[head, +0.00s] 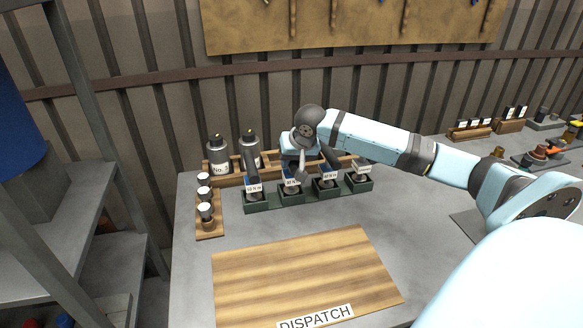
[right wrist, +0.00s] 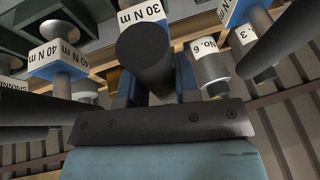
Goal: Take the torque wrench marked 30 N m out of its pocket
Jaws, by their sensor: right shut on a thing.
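The torque wrench marked 30 N m shows in the right wrist view with its dark round handle (right wrist: 146,52) and its blue-and-white label block (right wrist: 142,13). My right gripper (right wrist: 155,92) is shut on this handle, its blue fingers on either side. In the head view the right gripper (head: 300,170) is above the second pocket from the left of the dark green rack (head: 262,206). The wrench's label (head: 291,183) is level with its neighbours, over that pocket. The wrench's lower end is hidden. My left gripper is not in view.
A 40 N m wrench (right wrist: 58,58) stands close on one side, another labelled wrench (right wrist: 250,30) on the other. Bottles (head: 218,157) stand behind the rack, small capped jars (head: 205,193) to its left. The wooden DISPATCH board (head: 300,270) in front is clear.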

